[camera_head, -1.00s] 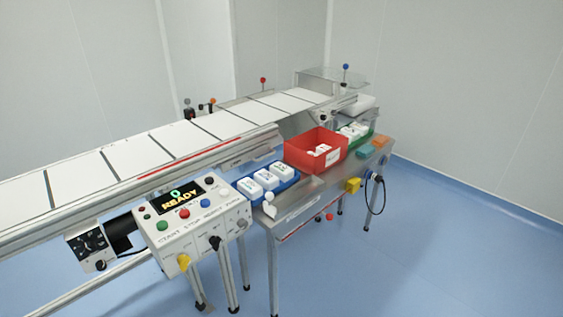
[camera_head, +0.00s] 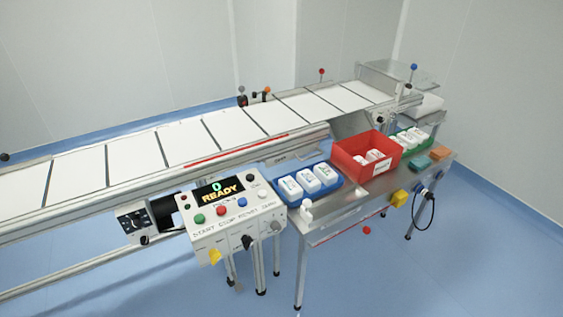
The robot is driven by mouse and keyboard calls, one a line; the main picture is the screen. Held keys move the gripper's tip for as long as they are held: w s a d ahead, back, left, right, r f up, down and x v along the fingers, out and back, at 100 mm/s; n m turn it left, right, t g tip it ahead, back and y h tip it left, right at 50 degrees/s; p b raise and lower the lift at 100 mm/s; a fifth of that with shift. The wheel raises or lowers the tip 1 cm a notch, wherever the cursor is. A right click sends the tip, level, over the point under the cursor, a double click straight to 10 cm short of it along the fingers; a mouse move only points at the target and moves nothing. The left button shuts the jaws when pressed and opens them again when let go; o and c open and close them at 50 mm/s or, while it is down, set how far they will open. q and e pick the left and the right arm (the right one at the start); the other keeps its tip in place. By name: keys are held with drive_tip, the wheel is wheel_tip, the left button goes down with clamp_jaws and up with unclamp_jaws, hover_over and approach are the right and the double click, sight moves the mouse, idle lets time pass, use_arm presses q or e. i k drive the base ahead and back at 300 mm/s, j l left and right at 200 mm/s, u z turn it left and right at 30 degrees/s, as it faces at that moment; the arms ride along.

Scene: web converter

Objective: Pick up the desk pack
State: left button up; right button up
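Several white packs show on the steel side table (camera_head: 345,208). A row of white packs (camera_head: 308,180) sits in a blue tray (camera_head: 340,193). Small white items (camera_head: 375,156) lie in a red bin (camera_head: 352,166). More white packs (camera_head: 411,136) sit in a green tray (camera_head: 428,147). A small white object (camera_head: 307,208) stands alone at the table's left front corner. I cannot tell which of these is the desk pack. Neither of my grippers is in view.
A conveyor with white panels (camera_head: 180,145) runs behind the table. A control box (camera_head: 232,215) reading READY stands left of the table. Orange (camera_head: 441,154) and teal (camera_head: 418,163) blocks lie at the right end. Blue floor (camera_head: 480,250) is clear at right front.

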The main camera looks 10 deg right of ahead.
sight(324, 171)
drive_tip(key=i+l+u, duration=0.1)
drive_tip(key=l, duration=0.3)
drive_tip(key=i+l+u, duration=0.15)
drive_tip(key=l, duration=0.25)
drive_tip(key=i+l+u, duration=0.1)
drive_tip(key=l, duration=0.3)
drive_tip(key=i+l+u, duration=0.1)
drive_tip(key=l, duration=0.35)
drive_tip(key=i+l+u, duration=0.15)
drive_tip(key=l, duration=0.25)
